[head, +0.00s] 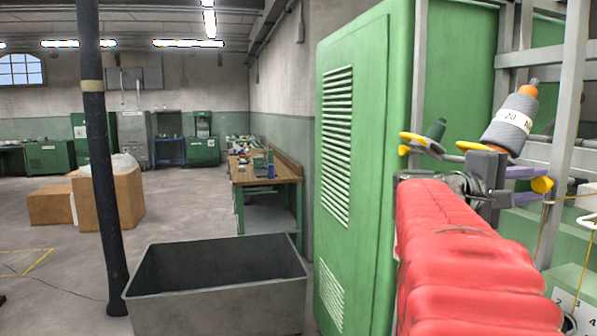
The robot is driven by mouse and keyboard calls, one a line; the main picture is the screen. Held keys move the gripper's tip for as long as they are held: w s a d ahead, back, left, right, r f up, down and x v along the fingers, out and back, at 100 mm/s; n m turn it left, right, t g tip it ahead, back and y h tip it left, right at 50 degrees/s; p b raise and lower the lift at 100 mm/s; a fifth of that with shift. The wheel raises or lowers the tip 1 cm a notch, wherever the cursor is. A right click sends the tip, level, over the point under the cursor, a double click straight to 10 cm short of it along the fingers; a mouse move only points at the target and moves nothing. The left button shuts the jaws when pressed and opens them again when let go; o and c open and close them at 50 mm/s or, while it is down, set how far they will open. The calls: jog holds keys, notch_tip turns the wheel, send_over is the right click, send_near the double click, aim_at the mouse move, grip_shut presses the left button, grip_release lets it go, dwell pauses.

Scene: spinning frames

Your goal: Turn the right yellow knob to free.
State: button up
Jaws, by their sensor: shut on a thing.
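The right yellow knob (543,185) sits on the grey machine frame at the right, below the large spool. My gripper (530,186) reaches it from the left, with its two purple fingers, one above and one below, shut on the knob. The gripper's dark body and my red-sleeved arm hide part of the frame around it. The knob's marking and its exact turned position are too small to tell. Other yellow parts (425,141) show farther left, beside a small dark green bobbin.
A grey spool (512,122) with an orange tip leans just above the gripper. Grey uprights (571,110) stand close to the right. A tall green cabinet (352,160) stands left of my arm. A metal bin (215,300) and a dark pole (98,150) are farther left.

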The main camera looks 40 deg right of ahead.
jog(key=shift+f, duration=0.25)
jog(key=o, duration=0.9)
jog(key=shift+o, duration=0.6)
jog(key=shift+r, duration=0.15)
jog(key=shift+a, duration=0.1)
jog(key=v, duration=1.3)
jog(key=shift+w+a, duration=0.2)
jog(key=shift+a, duration=0.05)
